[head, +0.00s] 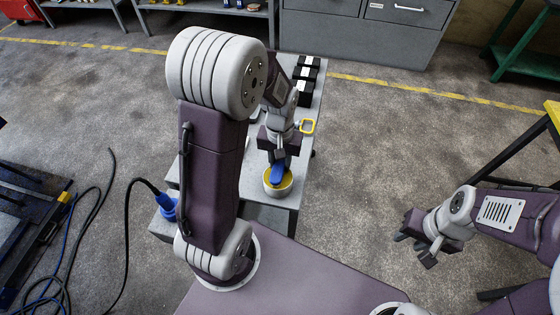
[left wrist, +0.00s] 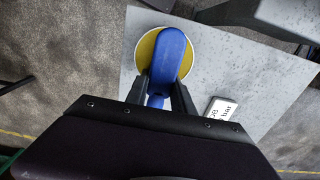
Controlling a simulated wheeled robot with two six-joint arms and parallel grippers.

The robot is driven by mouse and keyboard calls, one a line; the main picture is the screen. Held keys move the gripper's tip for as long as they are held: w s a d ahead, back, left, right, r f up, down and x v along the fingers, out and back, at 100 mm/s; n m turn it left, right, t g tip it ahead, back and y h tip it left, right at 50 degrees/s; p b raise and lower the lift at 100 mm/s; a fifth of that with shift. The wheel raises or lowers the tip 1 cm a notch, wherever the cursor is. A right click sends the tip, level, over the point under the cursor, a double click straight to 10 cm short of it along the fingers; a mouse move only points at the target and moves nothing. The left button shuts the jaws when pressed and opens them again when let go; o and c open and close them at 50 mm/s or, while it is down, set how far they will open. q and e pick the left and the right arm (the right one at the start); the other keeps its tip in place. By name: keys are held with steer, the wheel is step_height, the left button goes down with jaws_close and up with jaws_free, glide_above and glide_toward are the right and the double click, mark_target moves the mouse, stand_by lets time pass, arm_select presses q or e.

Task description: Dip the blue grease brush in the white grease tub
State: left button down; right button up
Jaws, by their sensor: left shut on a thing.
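The blue grease brush (head: 279,173) is held by my left gripper (head: 280,158), which is shut on it and points down. The white grease tub (head: 279,193), filled with yellow grease, stands on the grey bench top directly below. The brush's lower end overlaps the tub's opening; I cannot tell how deep it reaches. In the left wrist view the blue brush (left wrist: 172,55) lies between the fingers (left wrist: 165,98) and covers the middle of the tub (left wrist: 145,48). My right gripper (head: 419,246) is open and empty above the floor at the right, away from the bench.
Several black boxes (head: 305,80) with white labels stand along the bench's far part. A blue item (head: 166,205) with a black cable is at the near left.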

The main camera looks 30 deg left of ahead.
stand_by(0.4)
arm_select(q)
step_height(320, 180, up, 7)
steer(key=p, duration=0.7)
steer(key=shift+r, duration=0.1)
